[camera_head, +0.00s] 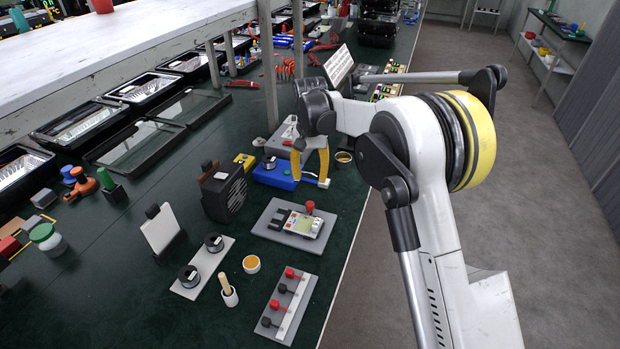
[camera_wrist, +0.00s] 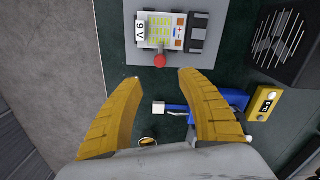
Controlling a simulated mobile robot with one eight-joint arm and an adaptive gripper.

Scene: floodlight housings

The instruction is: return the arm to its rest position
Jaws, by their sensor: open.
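My gripper (camera_head: 310,181) hangs over the dark green bench near its right edge, with its yellow fingers pointing down. In the wrist view, the two fingers (camera_wrist: 160,76) are spread apart, with nothing held between them. My arm is bent and reaches in from the right. Beyond the fingertips in the wrist view is a small board with a red knob (camera_wrist: 160,60) on a grey plate. The same board (camera_head: 305,224) is in front of the gripper in the head view. A blue device (camera_head: 272,175) lies beside and partly behind the fingers.
A black grilled box (camera_head: 226,196) stands left of the gripper. A plate with red and black knobs (camera_head: 286,303), a spool plate (camera_head: 203,266) and an orange-filled cup (camera_head: 251,264) lie nearer. A white shelf (camera_head: 120,45) overhangs the bench's left.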

